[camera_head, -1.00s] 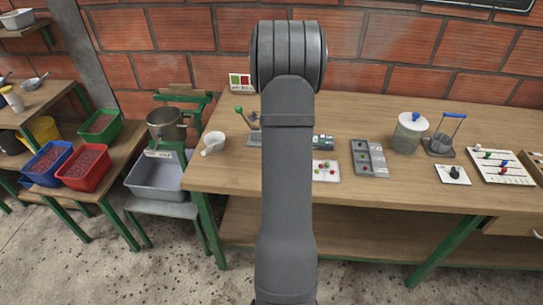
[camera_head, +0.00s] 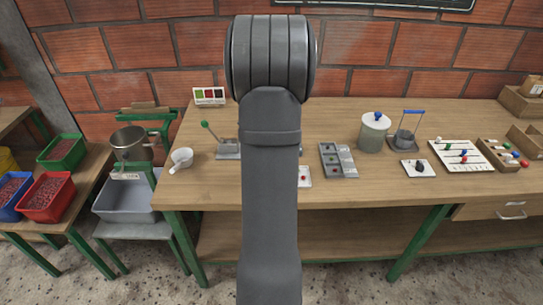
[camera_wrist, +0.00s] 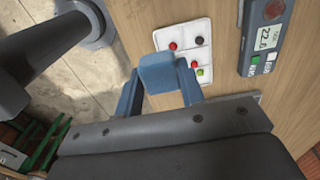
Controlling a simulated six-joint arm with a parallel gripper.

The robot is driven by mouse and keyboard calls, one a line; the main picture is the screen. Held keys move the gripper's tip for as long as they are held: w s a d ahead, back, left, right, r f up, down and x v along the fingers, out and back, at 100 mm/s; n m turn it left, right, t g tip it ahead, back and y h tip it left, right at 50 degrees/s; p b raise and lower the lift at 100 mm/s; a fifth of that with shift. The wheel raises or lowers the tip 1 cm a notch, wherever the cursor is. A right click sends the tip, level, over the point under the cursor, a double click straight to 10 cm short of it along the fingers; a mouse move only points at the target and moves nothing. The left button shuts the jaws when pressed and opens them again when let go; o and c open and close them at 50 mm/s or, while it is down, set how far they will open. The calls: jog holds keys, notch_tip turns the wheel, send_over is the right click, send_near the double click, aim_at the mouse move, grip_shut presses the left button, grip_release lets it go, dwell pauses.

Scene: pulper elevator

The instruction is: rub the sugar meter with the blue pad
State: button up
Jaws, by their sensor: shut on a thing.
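The blue pad (camera_wrist: 163,73) is between the two fingers of my gripper (camera_wrist: 160,88) in the wrist view. The gripper is shut on it and holds it near the table edge, beside a white sectioned tray. A dark grey meter (camera_wrist: 263,45), which looks like the sugar meter, lies on the table at the upper right of the wrist view. Its display reads about 22.6, with a red round part above and small buttons below. The pad and meter are apart. In the head view, my arm hides the gripper, the pad and the meter.
The white tray (camera_wrist: 187,50) holds several red and green berries, between pad and meter. The front table strip is clear.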

jog(key=w+a, duration=0.2)
jog(key=w, duration=0.7)
jog(key=w+a, duration=0.2)
jog(key=w, duration=0.7)
jog(key=shift+w+d+f, duration=0.15)
jog(key=shift+f, duration=1.55)
jog(key=shift+w+d+f, duration=0.1)
jog(key=shift+f, duration=1.6)
jog(key=shift+d+f, duration=0.8)
jog(key=shift+d, duration=1.9)
jog(key=shift+a, duration=2.55)
jog(key=shift+a+r, duration=0.2)
notch_tip(320, 180, up, 8)
